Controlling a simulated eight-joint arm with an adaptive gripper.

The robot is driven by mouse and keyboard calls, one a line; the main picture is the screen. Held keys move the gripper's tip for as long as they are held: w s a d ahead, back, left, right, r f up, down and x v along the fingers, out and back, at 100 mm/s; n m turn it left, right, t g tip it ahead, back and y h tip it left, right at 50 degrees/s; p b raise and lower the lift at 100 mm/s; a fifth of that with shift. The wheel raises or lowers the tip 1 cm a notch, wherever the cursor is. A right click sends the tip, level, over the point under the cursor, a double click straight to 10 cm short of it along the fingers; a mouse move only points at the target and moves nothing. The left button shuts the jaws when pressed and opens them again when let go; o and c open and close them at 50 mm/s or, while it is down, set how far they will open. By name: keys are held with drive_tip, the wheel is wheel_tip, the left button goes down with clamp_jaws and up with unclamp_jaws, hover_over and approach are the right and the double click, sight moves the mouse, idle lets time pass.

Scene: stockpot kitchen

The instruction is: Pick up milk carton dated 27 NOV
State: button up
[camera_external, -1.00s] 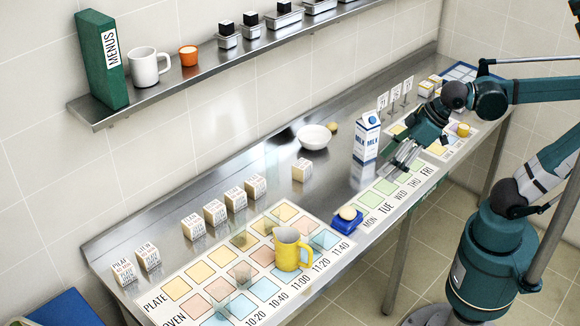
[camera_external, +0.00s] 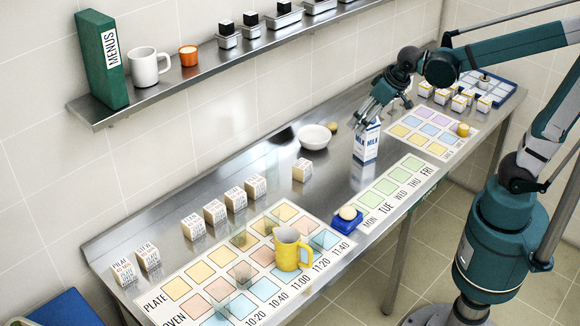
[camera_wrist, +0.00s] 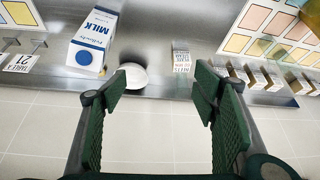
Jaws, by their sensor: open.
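A white and blue milk carton (camera_external: 366,145) stands upright on the steel counter. Its top is partly covered by my fingers in the external view. In the wrist view the carton (camera_wrist: 94,42) shows the word MILK and a blue round mark, up and left of the fingers. No date can be read on it. My gripper (camera_external: 364,117) is open, at or above the carton's top in the external view. In the wrist view the space between the fingers (camera_wrist: 160,88) holds nothing, and the carton is outside it.
A white bowl (camera_external: 314,136) stands left of the carton with a round yellowish item beside it. Small labelled blocks (camera_external: 302,170), a yellow jug (camera_external: 288,249) and a blue-based item (camera_external: 347,218) stand nearer. A weekday mat (camera_external: 385,187) lies in front. A shelf (camera_external: 230,58) runs above.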

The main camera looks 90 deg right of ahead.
sight(367, 135)
drive_tip(key=s+d+m+p, duration=0.1)
drive_tip(key=d+p, duration=0.1)
drive_tip(key=d, duration=0.3)
drive_tip(key=s+d+f+m+g+p, duration=0.1)
drive_tip(key=s+d+p, duration=0.1)
drive_tip(key=d, duration=0.3)
drive_tip(key=s+d+m+g+h+p, duration=0.1)
drive_tip(key=s+d+m+p, duration=0.1)
drive_tip(key=d, duration=0.3)
drive_tip(key=shift+d+f+p, duration=0.2)
drive_tip(key=shift+f+p, duration=0.15)
drive_tip(key=shift+p, duration=0.1)
drive_tip(key=f, duration=0.4)
drive_tip(key=shift+s+d, duration=0.2)
drive_tip(key=shift+d, duration=0.05)
drive_tip(key=shift+f, duration=0.7)
drive_tip(key=shift+f, duration=0.1)
drive_tip(key=shift+x, duration=1.2)
drive_tip(key=shift+f, duration=0.1)
drive_tip(key=shift+x, duration=2.45)
drive_tip(key=shift+w+d, duration=0.1)
